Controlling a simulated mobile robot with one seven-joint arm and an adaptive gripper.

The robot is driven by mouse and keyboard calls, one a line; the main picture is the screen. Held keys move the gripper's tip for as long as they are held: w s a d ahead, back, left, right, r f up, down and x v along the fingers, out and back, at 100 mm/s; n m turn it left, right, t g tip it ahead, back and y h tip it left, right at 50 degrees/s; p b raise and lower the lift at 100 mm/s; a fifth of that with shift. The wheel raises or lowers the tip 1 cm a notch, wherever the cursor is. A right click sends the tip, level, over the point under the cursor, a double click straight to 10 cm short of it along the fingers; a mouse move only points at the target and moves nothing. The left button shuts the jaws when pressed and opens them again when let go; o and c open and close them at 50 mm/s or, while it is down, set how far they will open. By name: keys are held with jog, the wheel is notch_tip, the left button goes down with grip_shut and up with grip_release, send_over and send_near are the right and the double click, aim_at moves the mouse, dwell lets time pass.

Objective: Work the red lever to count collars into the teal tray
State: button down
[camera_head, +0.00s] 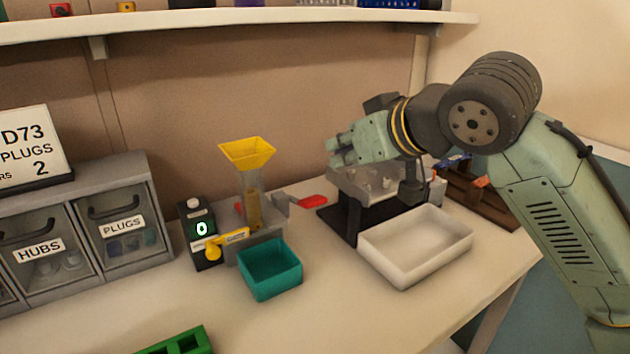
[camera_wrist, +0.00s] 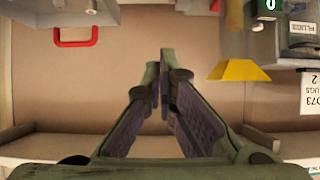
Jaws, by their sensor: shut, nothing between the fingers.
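The red lever (camera_head: 311,201) sticks out to the right of the dispenser, which has a yellow hopper (camera_head: 248,151) and a clear tube holding brass-coloured pieces (camera_head: 253,209). The black counter (camera_head: 201,229) reads 0. My gripper (camera_head: 330,153) is shut and empty, above and right of the lever, apart from it. Its fingertips (camera_wrist: 160,62) meet in the wrist view.
A white tray (camera_head: 416,264), apparently empty, stands front right. Grey HUBS and PLUGS drawers (camera_head: 80,230) stand left. A shelf (camera_head: 240,20) runs above.

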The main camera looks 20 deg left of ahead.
jog(key=p, duration=0.2)
send_over(316, 198)
jog(key=f, duration=0.5)
jog(key=shift+w+a, duration=0.15)
jog(key=shift+a, duration=0.2)
jog(key=shift+d+f+p, duration=0.25)
jog(key=shift+f+p, duration=0.05)
jog(key=shift+f, duration=0.9)
jog(key=shift+s+d+f, duration=0.15)
jog(key=shift+s+f, duration=0.15)
jog(key=shift+f, duration=0.5)
jog(key=shift+f, duration=0.1)
